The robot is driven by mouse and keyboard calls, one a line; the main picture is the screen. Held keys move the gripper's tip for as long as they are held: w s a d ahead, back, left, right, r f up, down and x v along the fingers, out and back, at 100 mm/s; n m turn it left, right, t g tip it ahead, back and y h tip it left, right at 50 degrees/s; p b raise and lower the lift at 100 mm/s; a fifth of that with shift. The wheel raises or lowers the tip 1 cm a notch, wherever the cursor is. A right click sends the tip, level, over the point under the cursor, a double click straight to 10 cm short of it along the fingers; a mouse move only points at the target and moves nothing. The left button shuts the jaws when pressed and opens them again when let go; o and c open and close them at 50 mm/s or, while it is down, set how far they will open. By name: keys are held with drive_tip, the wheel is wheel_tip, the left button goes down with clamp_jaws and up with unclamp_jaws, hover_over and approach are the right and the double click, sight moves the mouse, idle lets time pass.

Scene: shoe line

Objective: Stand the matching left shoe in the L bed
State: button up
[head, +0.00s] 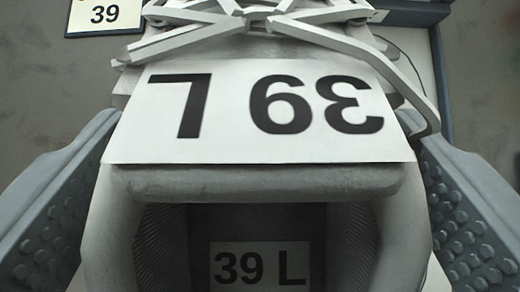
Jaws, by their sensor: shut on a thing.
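A grey shoe (255,182) with pale laces fills the middle of the head view, seen from its heel end and from above. Its tongue label (260,112) reads "39 L", upside down in the picture. A second label (259,266) on the insole inside reads "39 L" upright. My gripper (265,165) is shut on the shoe, with one studded blue-grey finger on each side. The toe and the sole are hidden. No bed marked L can be made out.
A card reading "39" (104,15) with a dark frame shows at the upper left. A pale surface with a dark blue-grey edge (442,80) lies behind the shoe at the upper right. Grey floor shows at both sides.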

drive_tip(key=shift+f, duration=3.55)
drive_tip(key=o, duration=1.5)
drive_tip(key=shift+c, duration=0.2)
drive_tip(key=shift+r, duration=4.9)
drive_tip(key=shift+r, duration=0.1)
